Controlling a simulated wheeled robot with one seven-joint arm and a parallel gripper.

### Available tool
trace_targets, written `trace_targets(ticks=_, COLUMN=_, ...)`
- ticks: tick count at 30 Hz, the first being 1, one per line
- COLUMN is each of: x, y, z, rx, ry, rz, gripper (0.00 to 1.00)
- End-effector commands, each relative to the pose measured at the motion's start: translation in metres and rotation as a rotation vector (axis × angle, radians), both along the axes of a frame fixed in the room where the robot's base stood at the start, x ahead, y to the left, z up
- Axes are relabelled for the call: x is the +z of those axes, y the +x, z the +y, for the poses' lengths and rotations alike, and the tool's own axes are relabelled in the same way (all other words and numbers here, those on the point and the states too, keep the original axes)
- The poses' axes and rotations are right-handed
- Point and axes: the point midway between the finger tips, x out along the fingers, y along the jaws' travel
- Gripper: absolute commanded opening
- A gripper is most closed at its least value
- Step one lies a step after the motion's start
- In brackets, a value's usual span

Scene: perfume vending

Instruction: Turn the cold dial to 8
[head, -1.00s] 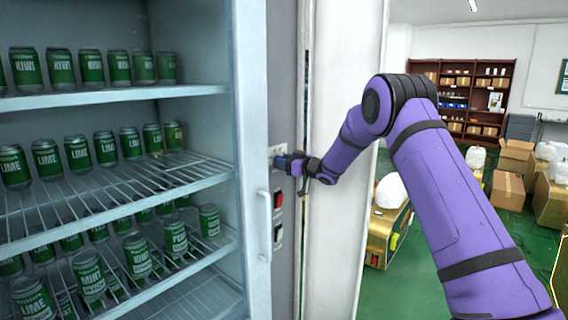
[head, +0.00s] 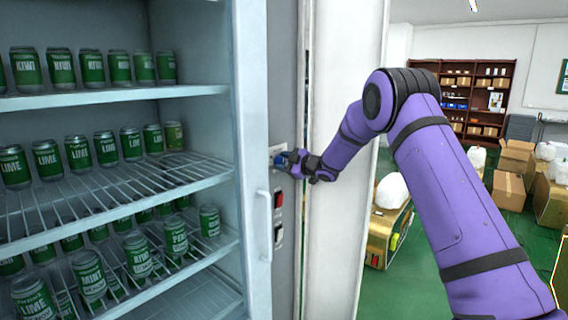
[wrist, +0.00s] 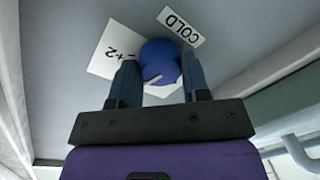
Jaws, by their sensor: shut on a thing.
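The cold dial is a round blue knob (wrist: 160,62) on a grey panel, seen in the wrist view. A white label reading COLD (wrist: 181,26) sits beside it. My gripper (wrist: 161,80) is shut on the knob, one finger on each side. In the head view my gripper (head: 287,162) is at the panel right of the fridge shelves, and it mostly hides the dial. I cannot read the dial's setting.
A red switch (head: 278,200) and a dark switch (head: 278,234) are on the panel below the dial. A white door handle (head: 265,225) stands just left of them. Shelves of green cans (head: 78,152) fill the left. Boxes (head: 509,190) stand on the floor at right.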

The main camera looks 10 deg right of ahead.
Motion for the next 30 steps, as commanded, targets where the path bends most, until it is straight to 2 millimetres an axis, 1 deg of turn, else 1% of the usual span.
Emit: trace_targets(ticks=30, x=-0.0039, y=-0.0022, z=0.0031, rx=0.002, ry=-0.776, rz=-0.56, gripper=0.19)
